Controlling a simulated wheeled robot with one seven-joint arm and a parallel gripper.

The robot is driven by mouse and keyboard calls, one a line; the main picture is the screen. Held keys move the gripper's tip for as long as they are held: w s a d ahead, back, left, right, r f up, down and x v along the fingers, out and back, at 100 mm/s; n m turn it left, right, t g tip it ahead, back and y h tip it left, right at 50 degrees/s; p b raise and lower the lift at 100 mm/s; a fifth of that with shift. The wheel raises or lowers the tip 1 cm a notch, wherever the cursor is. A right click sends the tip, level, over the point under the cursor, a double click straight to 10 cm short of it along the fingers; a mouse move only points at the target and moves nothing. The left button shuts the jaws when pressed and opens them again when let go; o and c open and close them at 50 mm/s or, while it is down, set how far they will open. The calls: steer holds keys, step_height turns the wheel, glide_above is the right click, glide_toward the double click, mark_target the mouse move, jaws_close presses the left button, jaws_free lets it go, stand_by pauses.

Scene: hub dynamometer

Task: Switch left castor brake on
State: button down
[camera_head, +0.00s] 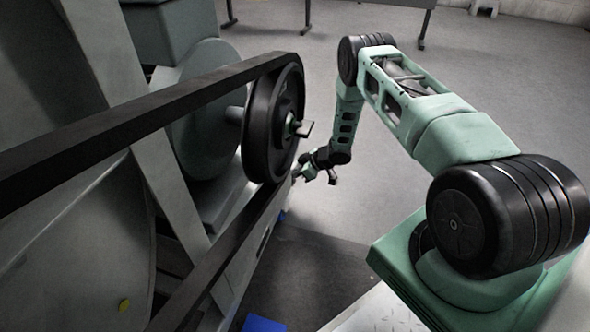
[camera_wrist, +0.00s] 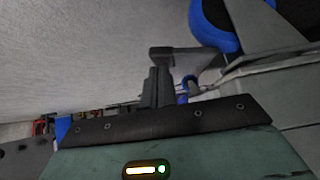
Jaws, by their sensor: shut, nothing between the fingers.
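My gripper (camera_head: 318,170) is beside the lower frame of the dynamometer in the head view, near the big black pulley. In the wrist view my gripper (camera_wrist: 162,78) shows its dark fingers together, with nothing between them. A blue-rimmed castor wheel (camera_wrist: 212,22) is just beyond the fingertips at the upper right of the wrist view. A small blue part (camera_wrist: 187,88) shows right of the fingers; I cannot tell if it is the castor's brake. I cannot tell whether the fingers touch the castor. The brake's setting cannot be made out.
The black pulley (camera_head: 272,125) and its belt (camera_head: 130,110) stand left of my gripper. A metal frame rail (camera_wrist: 270,68) runs beside the castor. A blue item (camera_head: 264,323) lies at the lower edge. Open grey floor (camera_head: 340,210) lies right of the machine.

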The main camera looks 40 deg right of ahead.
steer(key=shift+f, duration=0.35)
stand_by(0.4)
